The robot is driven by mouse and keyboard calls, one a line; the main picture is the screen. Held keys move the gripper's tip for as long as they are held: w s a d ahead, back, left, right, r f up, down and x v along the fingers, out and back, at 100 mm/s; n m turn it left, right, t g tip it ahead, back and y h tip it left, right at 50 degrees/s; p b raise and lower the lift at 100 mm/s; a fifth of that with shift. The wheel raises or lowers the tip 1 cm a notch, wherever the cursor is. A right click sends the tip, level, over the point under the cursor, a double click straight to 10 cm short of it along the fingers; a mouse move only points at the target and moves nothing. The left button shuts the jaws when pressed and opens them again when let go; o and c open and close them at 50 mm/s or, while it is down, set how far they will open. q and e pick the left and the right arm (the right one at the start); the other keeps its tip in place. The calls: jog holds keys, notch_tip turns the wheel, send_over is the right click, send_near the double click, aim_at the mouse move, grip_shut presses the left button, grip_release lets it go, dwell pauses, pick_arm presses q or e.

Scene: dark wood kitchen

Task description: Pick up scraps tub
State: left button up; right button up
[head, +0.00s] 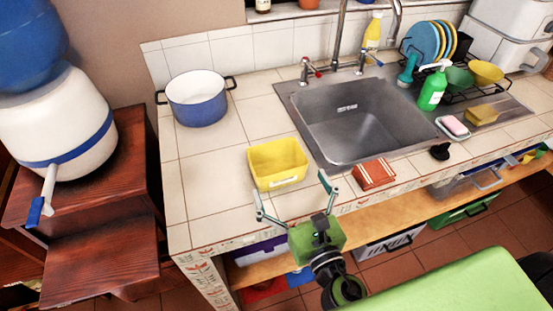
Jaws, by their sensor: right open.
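The scraps tub is most likely the yellow open tub (278,165) with a pale label on its front, upright on the tiled counter near its front edge. My right gripper (291,194) is just in front of the tub, at the counter's front edge. Its two fingers are spread wide and nothing is between them. The left fingertip is near the tub's front left, the right one is to the right of the tub. I cannot tell whether a finger touches it. My left gripper is not in view.
A blue pot (197,102) stands behind the tub to the left. A brown-red box (374,174) lies close to the right finger. The steel sink (357,118) is behind right. Counter left of the tub is clear.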

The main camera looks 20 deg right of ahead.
aim_at(284, 173)
jog(key=w, duration=0.2)
jog(key=shift+w+a+p, duration=0.1)
jog(key=shift+w+p, duration=0.2)
jog(key=shift+w, duration=0.3)
jog(key=shift+w+r+p, duration=0.2)
jog(key=shift+w+p, duration=0.3)
jog(key=shift+w, duration=0.1)
jog(key=w+p, duration=0.1)
jog(key=w, duration=0.2)
jog(key=shift+w+a+f, duration=0.1)
jog(key=shift+w+a, duration=0.05)
jog(key=shift+w, duration=0.4)
jog(key=shift+f, duration=0.1)
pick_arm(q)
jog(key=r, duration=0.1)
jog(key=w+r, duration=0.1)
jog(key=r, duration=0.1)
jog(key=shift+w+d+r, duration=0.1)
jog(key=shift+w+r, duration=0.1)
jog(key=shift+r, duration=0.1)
pick_arm(e)
jog(key=c, duration=1)
